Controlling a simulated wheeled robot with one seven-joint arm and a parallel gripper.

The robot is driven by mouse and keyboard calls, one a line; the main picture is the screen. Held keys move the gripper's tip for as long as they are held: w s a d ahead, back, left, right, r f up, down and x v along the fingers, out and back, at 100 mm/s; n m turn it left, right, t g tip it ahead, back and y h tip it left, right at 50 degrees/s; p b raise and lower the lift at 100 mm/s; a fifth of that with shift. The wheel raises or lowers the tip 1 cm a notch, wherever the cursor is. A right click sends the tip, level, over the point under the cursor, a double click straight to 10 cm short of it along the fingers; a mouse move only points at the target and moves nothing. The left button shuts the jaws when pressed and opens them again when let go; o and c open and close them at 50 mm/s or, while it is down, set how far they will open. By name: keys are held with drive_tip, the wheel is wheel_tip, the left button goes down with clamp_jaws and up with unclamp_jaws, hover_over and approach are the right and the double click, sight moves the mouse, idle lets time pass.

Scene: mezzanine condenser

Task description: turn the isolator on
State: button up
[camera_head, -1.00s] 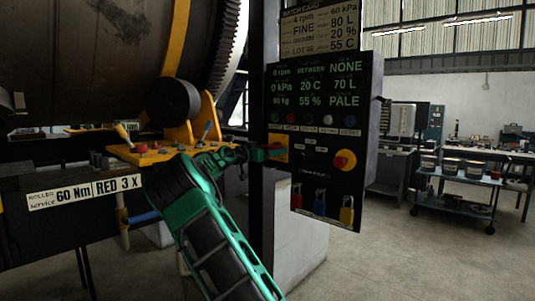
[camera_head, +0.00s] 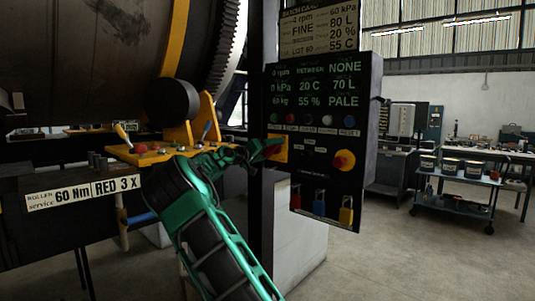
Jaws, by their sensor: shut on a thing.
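The isolator is on the left side of the black control panel (camera_head: 365,100). Its yellow plate (camera_head: 281,155) shows behind a red handle (camera_head: 273,147), which sits tilted. My gripper (camera_head: 262,149) reaches in from the left and is shut on the handle. The fingers hide part of the handle and of the plate. Any on or off marking there is too small to read.
A round red knob on yellow (camera_head: 344,160) sits to the right on the panel. Several coloured padlocks hang below, among them a blue one (camera_head: 319,204). A dark post (camera_head: 262,80) stands beside the panel. A trolley (camera_head: 460,174) stands at right, with clear floor before it.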

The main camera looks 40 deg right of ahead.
drive_tip(key=shift+w+a+n, duration=0.2)
drive_tip(key=shift+w+n, duration=0.1)
drive_tip(key=o, duration=1)
drive_tip(key=shift+f, duration=0.1)
drive_tip(key=shift+o, duration=0.2)
drive_tip(key=shift+s+d, duration=0.1)
drive_tip(key=a, duration=1)
drive_tip(key=shift+s+a, duration=0.35)
drive_tip(key=shift+a, duration=0.05)
